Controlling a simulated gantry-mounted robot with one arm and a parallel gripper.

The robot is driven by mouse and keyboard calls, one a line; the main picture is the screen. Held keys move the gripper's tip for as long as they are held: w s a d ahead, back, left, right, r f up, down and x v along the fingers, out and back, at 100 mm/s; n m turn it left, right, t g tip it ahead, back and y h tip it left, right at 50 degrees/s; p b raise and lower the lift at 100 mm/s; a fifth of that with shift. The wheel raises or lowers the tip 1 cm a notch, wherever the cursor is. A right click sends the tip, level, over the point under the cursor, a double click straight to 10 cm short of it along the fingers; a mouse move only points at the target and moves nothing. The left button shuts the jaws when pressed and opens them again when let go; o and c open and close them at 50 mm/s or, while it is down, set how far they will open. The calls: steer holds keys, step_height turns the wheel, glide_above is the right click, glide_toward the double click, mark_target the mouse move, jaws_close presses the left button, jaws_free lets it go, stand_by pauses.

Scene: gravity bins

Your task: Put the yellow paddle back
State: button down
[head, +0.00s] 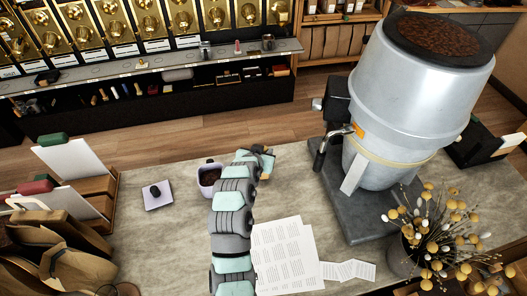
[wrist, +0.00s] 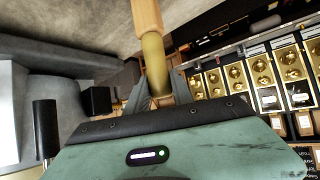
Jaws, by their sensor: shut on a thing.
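The yellow paddle (wrist: 154,55) is in my gripper (wrist: 157,90). In the wrist view its yellow, rounded part lies between the two fingers, and a paler wood-coloured length (wrist: 146,14) runs on to the top edge. In the head view my gripper (head: 264,161) is above the counter, just right of a lilac cup (head: 208,179) with dark contents. Only a small tan bit of the held thing shows there, and my arm hides part of it.
The big grey grinder (head: 415,95) with beans stands right on a dark base. A wooden rack (head: 97,190) at left holds white boards with green and red tops. Papers (head: 285,255), a lilac pad (head: 158,195) and a flower vase (head: 405,255) lie or stand on the counter (head: 150,240).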

steer(key=shift+f+b, duration=0.3)
steer(key=shift+f, duration=0.15)
steer(key=c, duration=1)
jaws_free()
steer(key=shift+s, duration=0.1)
steer(key=b+v, duration=0.1)
steer(key=v, duration=0.9)
steer(key=shift+s+a+r, duration=0.1)
steer(key=shift+s+r, duration=0.1)
steer(key=shift+r, duration=0.05)
